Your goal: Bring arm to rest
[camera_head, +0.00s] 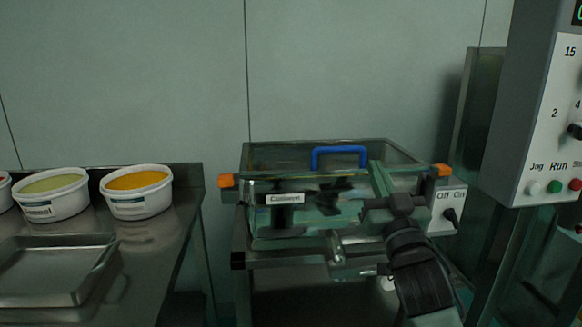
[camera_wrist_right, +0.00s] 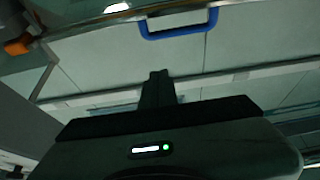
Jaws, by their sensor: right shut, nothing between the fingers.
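My right arm comes in from the lower right in the head view. Its dark gripper (camera_head: 372,206) is over the front right part of the vibrating sieve (camera_head: 268,157). In the right wrist view the fingers (camera_wrist_right: 158,78) are together with nothing between them. My arm hides part of the sieve's front. My left gripper is not in view.
A switch box (camera_head: 447,208) is on the sieve's right side. A grey control panel (camera_head: 545,110) stands at the far right, close to my right arm. On the left metal table are a yellow-filled tub (camera_head: 138,205), a greenish-filled tub (camera_head: 55,207) and a metal tray (camera_head: 45,300).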

